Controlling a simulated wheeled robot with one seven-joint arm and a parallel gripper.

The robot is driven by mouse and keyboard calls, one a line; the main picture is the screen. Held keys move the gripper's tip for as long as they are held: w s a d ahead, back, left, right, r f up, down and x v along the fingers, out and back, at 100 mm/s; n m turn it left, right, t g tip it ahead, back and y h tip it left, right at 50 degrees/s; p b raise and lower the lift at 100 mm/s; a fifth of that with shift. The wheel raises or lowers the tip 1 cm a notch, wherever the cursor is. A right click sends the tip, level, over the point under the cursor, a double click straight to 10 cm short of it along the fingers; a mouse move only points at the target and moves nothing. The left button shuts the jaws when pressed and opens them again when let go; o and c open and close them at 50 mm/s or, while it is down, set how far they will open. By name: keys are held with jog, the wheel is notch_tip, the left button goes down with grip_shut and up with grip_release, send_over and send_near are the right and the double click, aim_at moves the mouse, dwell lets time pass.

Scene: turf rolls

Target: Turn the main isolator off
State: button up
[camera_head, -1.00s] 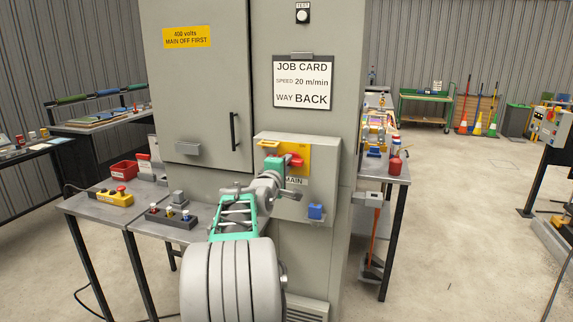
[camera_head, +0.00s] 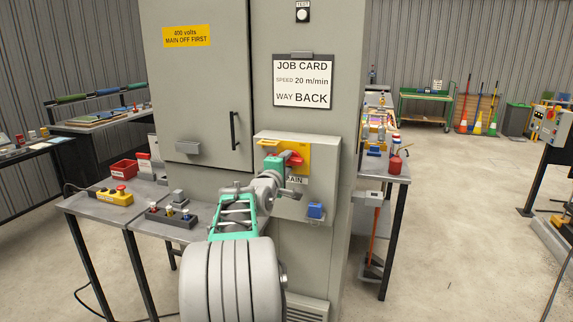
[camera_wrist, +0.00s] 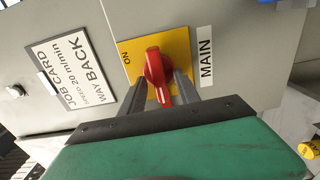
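The main isolator is a red rotary knob (camera_wrist: 157,72) on a yellow plate (camera_wrist: 180,44), on a grey box. An "ON" mark shows on the plate, and a "MAIN" label (camera_wrist: 206,57) is beside it. In the wrist view the knob's handle points down the picture towards my gripper, away from the "ON" mark, with a white line near its end. My gripper (camera_wrist: 160,88) has one finger on each side of the handle, with a small gap seeming to show. In the head view the knob (camera_head: 292,158) is partly hidden by my gripper (camera_head: 281,162).
The box (camera_head: 323,158) is fixed to a tall grey cabinet with a job card (camera_head: 303,82). A blue padlock-like block (camera_head: 315,210) is at its lower right. A bench with a yellow button box (camera_head: 115,196) stands to the left. Open floor lies at the right.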

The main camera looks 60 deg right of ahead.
jog(key=s+a+b, duration=0.1)
jog(key=a, duration=0.6)
jog(key=shift+a, duration=0.3)
jog(key=shift+s, duration=0.1)
